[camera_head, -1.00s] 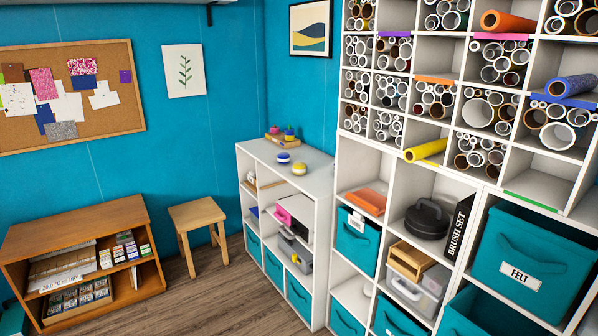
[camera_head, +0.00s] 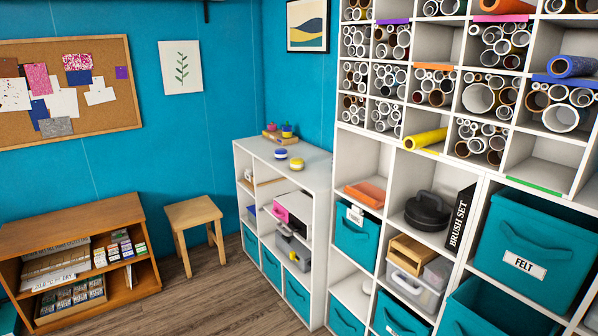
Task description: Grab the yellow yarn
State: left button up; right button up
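A small round yellow item (camera_head: 297,164), which looks like the yellow yarn, sits on top of the low white cabinet (camera_head: 310,178), near its right side. A similar round item with blue and pale bands (camera_head: 281,154) sits just behind it to the left. Farther back on the cabinet is a wooden tray (camera_head: 272,137) with small colored pieces. The items are too small to make out in detail. Neither of my grippers is in view.
A tall white shelf of vinyl rolls and teal bins (camera_head: 525,265) stands right of the cabinet. A yellow roll (camera_head: 425,139) sticks out of it. A wooden stool (camera_head: 193,212) and a brown bookcase (camera_head: 75,215) stand at left. Wood floor (camera_head: 215,292) is clear in front.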

aim_at(297, 163)
jog(key=i+j+z, duration=0.1)
jog(key=z, duration=0.25)
jog(key=i+j+z, duration=0.2)
jog(key=z, duration=0.2)
jog(key=i+j, duration=0.05)
jog(key=i, duration=0.05)
